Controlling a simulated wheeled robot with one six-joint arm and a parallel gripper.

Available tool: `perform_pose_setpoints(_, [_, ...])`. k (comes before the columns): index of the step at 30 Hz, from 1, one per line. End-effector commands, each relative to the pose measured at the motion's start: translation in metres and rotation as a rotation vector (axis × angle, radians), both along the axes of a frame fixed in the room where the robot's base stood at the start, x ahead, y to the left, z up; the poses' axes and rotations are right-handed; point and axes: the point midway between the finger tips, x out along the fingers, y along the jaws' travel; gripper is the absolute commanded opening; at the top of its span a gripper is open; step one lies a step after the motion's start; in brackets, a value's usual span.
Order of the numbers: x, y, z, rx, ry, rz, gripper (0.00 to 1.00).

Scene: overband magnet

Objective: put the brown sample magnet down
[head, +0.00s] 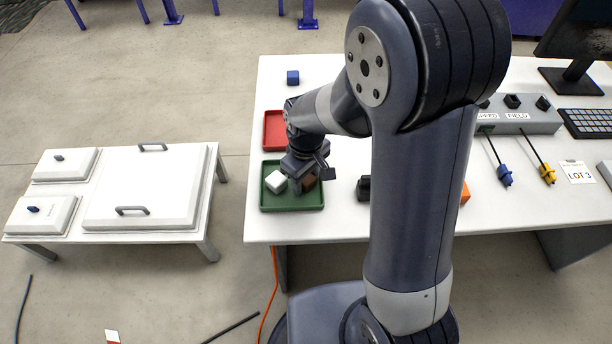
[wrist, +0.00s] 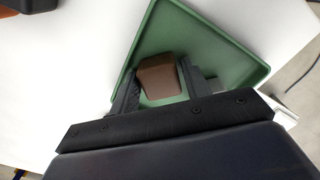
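The brown sample magnet (head: 309,182) is a small brown block at the green tray (head: 291,208). In the wrist view the brown sample magnet (wrist: 158,77) sits between my two fingers, with the green tray (wrist: 222,52) behind it. My gripper (head: 308,176) points down over the right part of the tray, and its fingertips (wrist: 158,66) lie along both sides of the block, appearing to hold it. Whether the block's underside touches the tray floor is hidden. A white block (head: 275,181) lies in the tray's left part.
A red tray (head: 272,131) is just behind the green one, and a blue block (head: 292,77) stands farther back. A dark object (head: 363,188) and an orange one (head: 465,194) are to the right. The table's left edge is close to the trays.

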Motion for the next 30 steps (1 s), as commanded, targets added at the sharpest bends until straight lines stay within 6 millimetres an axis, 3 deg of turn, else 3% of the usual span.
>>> perform_pose_setpoints(7, [0.001, 0.0, 0.016, 0.002, -0.005, 0.0, 0.45])
perform_pose_setpoints(21, [0.001, 0.0, 0.109, 0.001, -0.004, 0.0, 0.45])
perform_pose_setpoints(30, [0.0, 0.0, 0.124, 0.0, 0.0, 0.0, 0.45])
